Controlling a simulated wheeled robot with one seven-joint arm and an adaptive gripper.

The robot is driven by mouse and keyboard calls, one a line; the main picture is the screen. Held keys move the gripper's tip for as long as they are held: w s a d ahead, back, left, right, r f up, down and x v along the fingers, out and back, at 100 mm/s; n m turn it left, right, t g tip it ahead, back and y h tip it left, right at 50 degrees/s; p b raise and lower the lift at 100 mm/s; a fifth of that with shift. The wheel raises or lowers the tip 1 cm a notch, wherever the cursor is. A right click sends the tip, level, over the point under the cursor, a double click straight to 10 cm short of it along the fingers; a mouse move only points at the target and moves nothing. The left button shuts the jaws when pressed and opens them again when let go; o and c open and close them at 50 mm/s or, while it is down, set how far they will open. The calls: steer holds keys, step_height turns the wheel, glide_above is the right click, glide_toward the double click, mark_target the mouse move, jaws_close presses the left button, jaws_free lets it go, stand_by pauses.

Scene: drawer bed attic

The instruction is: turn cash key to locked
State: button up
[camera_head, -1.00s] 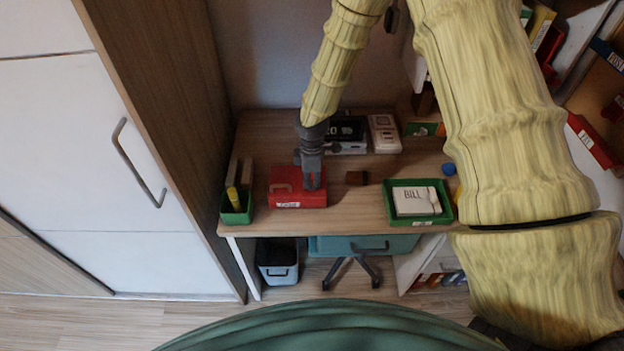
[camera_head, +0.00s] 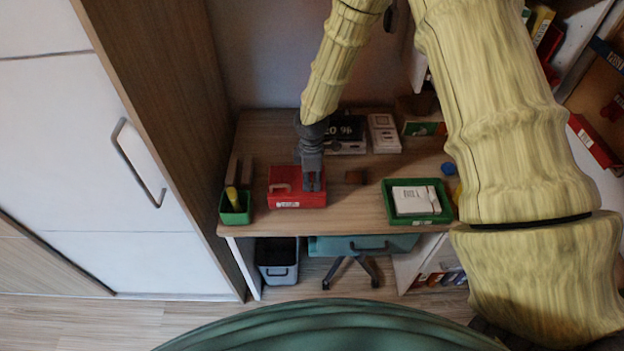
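A red cash box (camera_head: 290,196) with a handle on its lid and a small white label on its front sits on the wooden desk. My gripper (camera_head: 312,186) points down at the right part of the box's lid, at or just above it. The cash key and its lock are too small to make out or are hidden by my gripper. I cannot tell whether the fingers are open, shut or touching the key.
A green pen holder (camera_head: 235,212) stands left of the box. A green tray (camera_head: 431,217) with white paper is farther right. A black device (camera_head: 345,133) and a white one (camera_head: 384,134) stand behind.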

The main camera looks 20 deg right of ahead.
step_height(320, 180, up, 12)
steer(key=shift+f, duration=0.2)
stand_by(0.4)
steer(key=s+a+f+m+y+b, duration=0.15)
steer(key=s+f+m, duration=0.95)
steer(key=s+f, duration=1.45)
steer(key=s+d+f+m+h+b, duration=0.1)
steer(key=s+d+m, duration=0.3)
steer(key=s, duration=0.7)
steer(key=shift+d+f, duration=0.4)
steer(key=shift+f, duration=0.25)
steer(key=shift+h, duration=0.25)
stand_by(0.4)
